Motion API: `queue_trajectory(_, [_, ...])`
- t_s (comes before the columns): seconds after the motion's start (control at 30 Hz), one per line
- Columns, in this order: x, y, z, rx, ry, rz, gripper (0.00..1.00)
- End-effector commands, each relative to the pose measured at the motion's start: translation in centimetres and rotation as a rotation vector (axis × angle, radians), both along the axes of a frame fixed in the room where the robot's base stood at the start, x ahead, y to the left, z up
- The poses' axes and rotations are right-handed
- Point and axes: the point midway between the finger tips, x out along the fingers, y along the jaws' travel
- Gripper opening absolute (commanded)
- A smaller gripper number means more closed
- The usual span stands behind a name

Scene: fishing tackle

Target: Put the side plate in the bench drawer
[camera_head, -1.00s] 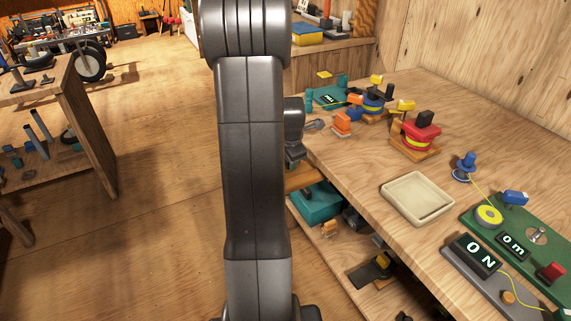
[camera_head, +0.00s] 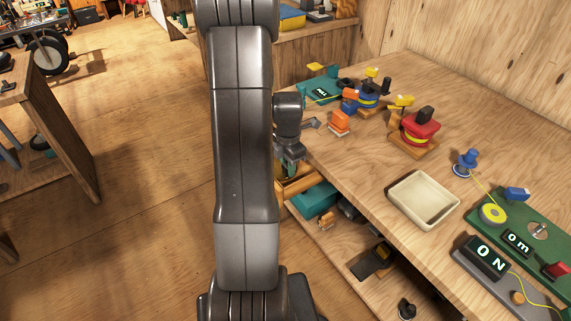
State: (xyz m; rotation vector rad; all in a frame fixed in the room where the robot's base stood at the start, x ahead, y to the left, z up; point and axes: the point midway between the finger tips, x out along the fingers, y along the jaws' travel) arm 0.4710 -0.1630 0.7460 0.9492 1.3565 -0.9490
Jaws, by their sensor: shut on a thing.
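The bench drawer (camera_head: 298,185) stands open below the bench's left edge, partly hidden by my arm. My gripper (camera_head: 290,168) is small and half hidden at the drawer, below my dark wrist. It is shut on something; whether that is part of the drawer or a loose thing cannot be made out. A greenish patch shows by the fingers, too small to name. No thing in view can be named for certain as the side plate. A red reel (camera_head: 415,130) with a yellow band sits on a wooden block on the bench.
A cream tray (camera_head: 424,220) lies near the bench's front edge. A green board (camera_head: 535,235) and a dark display box (camera_head: 485,258) lie at the right. A teal box (camera_head: 316,200) stands below the bench. Open floor lies left of my arm.

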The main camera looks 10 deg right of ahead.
Motion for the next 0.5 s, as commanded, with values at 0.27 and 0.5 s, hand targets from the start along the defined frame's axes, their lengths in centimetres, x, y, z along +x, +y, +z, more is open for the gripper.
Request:
queue_trajectory(0.27, [0.03, 0.03, -0.26, 0.000, -0.001, 0.000, 0.39])
queue_trajectory(0.5, [0.03, 0.03, -0.25, -0.001, -0.001, 0.000, 0.45])
